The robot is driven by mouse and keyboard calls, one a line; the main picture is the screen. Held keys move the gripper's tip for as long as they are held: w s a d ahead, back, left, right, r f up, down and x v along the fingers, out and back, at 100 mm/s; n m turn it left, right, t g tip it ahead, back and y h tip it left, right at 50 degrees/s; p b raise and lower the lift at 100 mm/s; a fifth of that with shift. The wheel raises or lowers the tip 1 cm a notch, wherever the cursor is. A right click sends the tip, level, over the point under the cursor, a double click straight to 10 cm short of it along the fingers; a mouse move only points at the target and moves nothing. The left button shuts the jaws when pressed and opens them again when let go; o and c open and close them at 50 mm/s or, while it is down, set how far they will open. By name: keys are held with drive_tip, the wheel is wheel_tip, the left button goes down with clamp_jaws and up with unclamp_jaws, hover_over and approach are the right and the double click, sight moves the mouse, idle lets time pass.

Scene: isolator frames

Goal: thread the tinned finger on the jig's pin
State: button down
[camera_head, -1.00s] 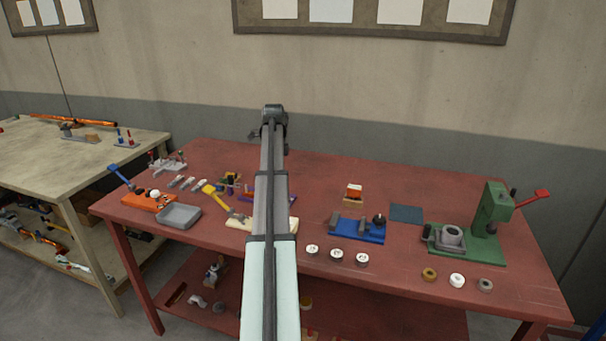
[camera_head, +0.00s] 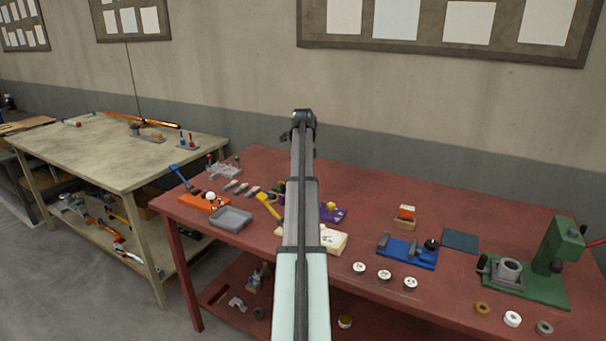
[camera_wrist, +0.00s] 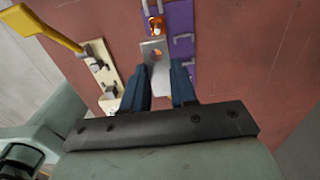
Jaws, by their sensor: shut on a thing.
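The tinned finger (camera_wrist: 153,48) is a flat grey metal piece with a hole near its far end. My gripper (camera_wrist: 158,72) is shut on it between two dark blue fingertips in the wrist view. The purple jig (camera_wrist: 182,40) lies beyond and to the right of the finger, with grey brackets on it and an orange part (camera_wrist: 157,25) near its far end. The jig also shows in the head view (camera_head: 333,214), partly behind my arm. I cannot make out its pin, nor whether the finger touches the jig. My arm hides the gripper in the head view.
A cream clamp base (camera_wrist: 101,72) with a yellow lever (camera_wrist: 45,30) stands left of the jig. A grey tray (camera_head: 231,219) and an orange-based clamp (camera_head: 205,202) are farther left on the red table. A blue fixture (camera_head: 408,252) and a green press (camera_head: 560,248) stand to the right.

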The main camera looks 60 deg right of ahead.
drive_tip(key=shift+f, duration=0.2)
drive_tip(key=shift+f, duration=2.7)
drive_tip(key=shift+f, duration=2.1)
drive_tip(key=c, duration=0.8)
unclamp_jaws()
drive_tip(key=shift+r, duration=0.1)
wheel_tip(320, 180, up, 14)
drive_tip(key=shift+f, duration=0.25)
